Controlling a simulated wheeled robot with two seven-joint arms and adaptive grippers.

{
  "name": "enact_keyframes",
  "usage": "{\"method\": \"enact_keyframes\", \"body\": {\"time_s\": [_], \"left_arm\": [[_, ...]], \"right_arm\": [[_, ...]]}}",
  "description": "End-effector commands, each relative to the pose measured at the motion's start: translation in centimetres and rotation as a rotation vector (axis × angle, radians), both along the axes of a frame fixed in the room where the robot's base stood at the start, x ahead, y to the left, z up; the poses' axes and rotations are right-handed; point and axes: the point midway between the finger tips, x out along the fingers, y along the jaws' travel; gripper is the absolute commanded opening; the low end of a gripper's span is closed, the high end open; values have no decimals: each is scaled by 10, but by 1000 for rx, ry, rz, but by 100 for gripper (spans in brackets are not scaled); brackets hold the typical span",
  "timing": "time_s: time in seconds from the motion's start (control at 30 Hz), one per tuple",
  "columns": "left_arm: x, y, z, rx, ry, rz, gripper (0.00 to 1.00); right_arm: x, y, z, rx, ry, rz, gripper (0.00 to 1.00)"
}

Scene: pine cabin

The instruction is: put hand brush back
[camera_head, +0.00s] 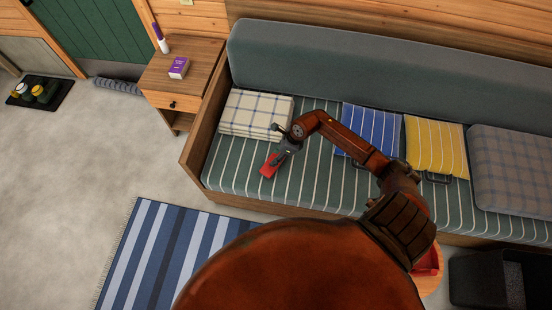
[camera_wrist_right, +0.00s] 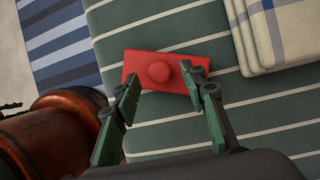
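A flat red rectangular piece with a round knob on top, which I take for the hand brush (camera_head: 269,164), lies on the striped green seat of the sofa (camera_head: 237,174). It shows larger in the right wrist view (camera_wrist_right: 215,53); I see no bristles. My right gripper (camera_head: 283,150) is just over it, pointing down. In the right wrist view the two fingers (camera_wrist_right: 160,82) are spread, with the knob beyond and between the tips. The right tip overlaps the red piece in view; I cannot tell if it touches. My left gripper is not in view.
A folded checked blanket (camera_head: 256,113) lies close by on the seat. Blue (camera_head: 372,130) and yellow (camera_head: 436,146) cushions stand farther right. A bedside table (camera_head: 185,88) adjoins the sofa's left arm. A dark bin (camera_head: 480,283) and a red thing (camera_head: 428,263) on a round wooden top are lower right.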

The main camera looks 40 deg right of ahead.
Motion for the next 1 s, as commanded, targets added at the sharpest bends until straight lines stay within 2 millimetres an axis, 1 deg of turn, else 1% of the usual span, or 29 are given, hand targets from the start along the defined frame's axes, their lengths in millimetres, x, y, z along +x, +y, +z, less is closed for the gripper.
{"method": "enact_keyframes", "body": {"time_s": [0.03, 0.13, 0.23, 0.4, 0.5, 0.6, 0.8, 0.93, 1.0], "left_arm": [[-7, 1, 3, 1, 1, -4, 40], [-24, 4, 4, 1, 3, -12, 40], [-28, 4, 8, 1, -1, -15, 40], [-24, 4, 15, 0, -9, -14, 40], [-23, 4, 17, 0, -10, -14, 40], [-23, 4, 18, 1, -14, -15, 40], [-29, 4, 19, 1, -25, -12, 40], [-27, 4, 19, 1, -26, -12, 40], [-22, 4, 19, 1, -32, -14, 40]], "right_arm": [[-2, -5, 14, -5, -4, 3, 39], [-7, -11, 34, -5, -4, 2, 39], [-13, -17, 53, -5, -3, 3, 39], [-20, -25, 78, -2, -1, 2, 39], [-23, -27, 86, -2, -1, 3, 39], [-25, -28, 90, 0, 1, 2, 39], [-25, -29, 91, 1, 1, 2, 39], [-25, -29, 91, 0, 0, 1, 39], [-25, -29, 91, 0, 1, 1, 39]]}}
